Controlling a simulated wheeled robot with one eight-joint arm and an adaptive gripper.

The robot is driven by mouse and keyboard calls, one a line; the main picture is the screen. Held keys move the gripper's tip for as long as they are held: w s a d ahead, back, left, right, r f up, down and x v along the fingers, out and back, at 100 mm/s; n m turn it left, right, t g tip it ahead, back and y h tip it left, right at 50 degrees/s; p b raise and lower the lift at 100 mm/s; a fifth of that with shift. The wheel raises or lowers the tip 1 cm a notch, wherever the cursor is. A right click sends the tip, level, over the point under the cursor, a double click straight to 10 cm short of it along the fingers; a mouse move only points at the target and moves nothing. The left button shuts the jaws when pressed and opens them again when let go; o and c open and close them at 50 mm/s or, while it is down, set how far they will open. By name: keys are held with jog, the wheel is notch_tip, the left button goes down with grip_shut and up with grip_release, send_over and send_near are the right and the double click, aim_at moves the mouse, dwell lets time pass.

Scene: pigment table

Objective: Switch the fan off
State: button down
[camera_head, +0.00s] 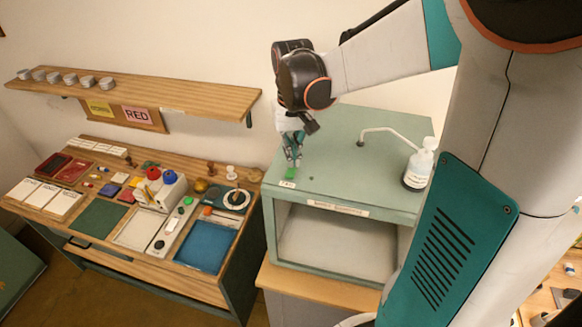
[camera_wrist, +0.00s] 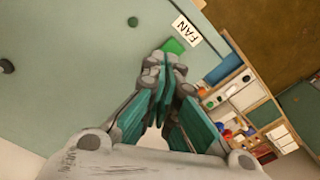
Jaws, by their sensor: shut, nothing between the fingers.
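The fan switch is a small green rocker (camera_head: 291,173) on top of the pale green cabinet (camera_head: 355,150), near its front left corner. It also shows in the wrist view (camera_wrist: 174,46), just beyond my fingertips and partly hidden by them. A white label reading FAN (camera_wrist: 186,31) lies beside it; the label also shows in the head view (camera_head: 287,184). My gripper (camera_head: 293,160) points down, shut and empty, right at the switch; its fingertips also show in the wrist view (camera_wrist: 166,64). I cannot tell whether they touch the switch. No turning fan is visible.
A white wash bottle (camera_head: 418,168) with a bent spout stands on the cabinet's right side. A small dark knob (camera_head: 311,178) lies right of the switch. The wooden worktable (camera_head: 100,228) at left holds pigment trays and tools, with a shelf (camera_head: 150,92) above.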

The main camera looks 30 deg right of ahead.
aim_at(292, 169)
jog(key=shift+r+p, duration=1.25)
jog(key=shift+r, duration=0.9)
jog(key=shift+f, duration=0.1)
